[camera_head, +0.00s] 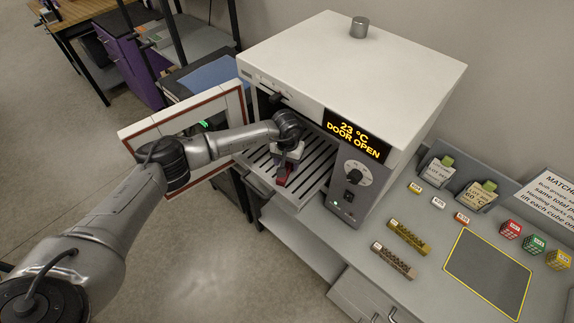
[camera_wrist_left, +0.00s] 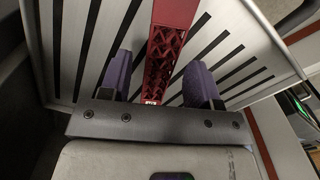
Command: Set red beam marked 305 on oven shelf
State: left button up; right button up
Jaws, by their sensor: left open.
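The red lattice beam (camera_wrist_left: 170,52) lies on the slatted oven shelf (camera_wrist_left: 232,50), between the two purple fingers of my left gripper (camera_wrist_left: 158,64). The fingers are open, with a gap on each side of the beam. In the head view the left gripper (camera_head: 285,174) is low over the pulled-out oven shelf (camera_head: 318,176), and a little of the red beam (camera_head: 282,181) shows beneath it. The beam's marking is too small to read. My right gripper is not in view.
The white oven (camera_head: 400,60) has its door (camera_head: 135,133) open on the left, near my left arm; its display reads 23 °C, DOOR OPEN. On the bench to the right lie a yellow beam (camera_head: 408,237), a tan beam (camera_head: 393,260), small cubes and a yellow-edged dark mat (camera_head: 488,272).

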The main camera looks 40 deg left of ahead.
aim_at(287, 165)
pick_arm(q)
notch_tip(287, 165, up, 4)
jog(key=shift+r+b, duration=0.25)
jog(key=shift+b, duration=0.1)
jog(key=shift+r, duration=0.55)
